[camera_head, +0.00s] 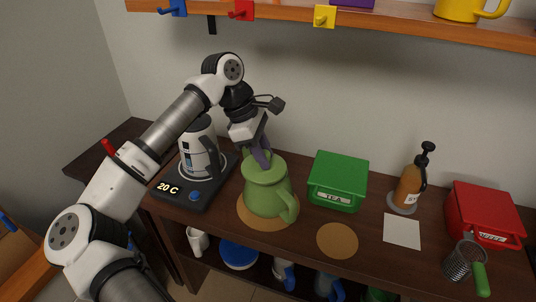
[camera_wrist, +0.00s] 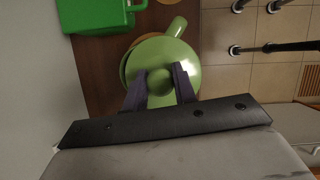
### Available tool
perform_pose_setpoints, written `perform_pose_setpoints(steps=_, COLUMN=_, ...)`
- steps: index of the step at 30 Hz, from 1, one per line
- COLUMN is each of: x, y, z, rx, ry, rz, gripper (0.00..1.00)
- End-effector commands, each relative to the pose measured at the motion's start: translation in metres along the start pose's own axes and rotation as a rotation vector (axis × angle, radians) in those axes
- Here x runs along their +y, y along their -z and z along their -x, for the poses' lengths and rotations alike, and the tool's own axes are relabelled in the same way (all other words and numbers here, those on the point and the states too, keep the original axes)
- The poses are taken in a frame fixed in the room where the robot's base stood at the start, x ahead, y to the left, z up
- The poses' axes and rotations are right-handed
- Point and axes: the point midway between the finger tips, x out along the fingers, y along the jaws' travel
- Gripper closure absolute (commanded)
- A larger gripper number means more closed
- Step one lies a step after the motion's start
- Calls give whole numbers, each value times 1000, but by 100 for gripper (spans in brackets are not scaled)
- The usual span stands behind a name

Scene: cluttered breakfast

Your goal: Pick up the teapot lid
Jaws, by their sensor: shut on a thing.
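A green teapot (camera_head: 266,192) stands upright on a round cork mat (camera_head: 246,214), its handle toward the lower right. Its green lid (camera_wrist: 180,52) shows from above in the wrist view, with a round knob (camera_wrist: 160,78) at its middle. My gripper (camera_head: 261,158) reaches down onto the top of the teapot. Its two purple fingers (camera_wrist: 160,90) are shut on the lid's knob, one on each side. The lid appears at or very near the teapot's opening; I cannot tell whether a gap lies between them. The fingers hide part of the lid in the head view.
A kettle (camera_head: 199,150) on a dark base stands left of the teapot. A green box (camera_head: 338,181) stands close on its right. Further right are a syrup bottle (camera_head: 409,186), a red box (camera_head: 484,215) and a strainer (camera_head: 462,262). An empty cork mat (camera_head: 337,240) lies in front. A hooked shelf (camera_head: 280,20) is above.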

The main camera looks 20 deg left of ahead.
Motion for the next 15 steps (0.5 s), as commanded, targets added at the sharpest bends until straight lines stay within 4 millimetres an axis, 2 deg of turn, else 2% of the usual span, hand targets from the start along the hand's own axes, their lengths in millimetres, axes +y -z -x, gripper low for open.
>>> perform_pose_setpoints(steps=1, x=-14, y=5, z=-2, rx=1, ry=-2, rz=0, gripper=96)
perform_pose_setpoints(steps=9, x=-90, y=14, z=1, rx=0, ry=-3, rz=1, gripper=96)
perform_pose_setpoints(steps=15, x=-129, y=18, z=5, rx=0, ry=-2, rz=1, gripper=96)
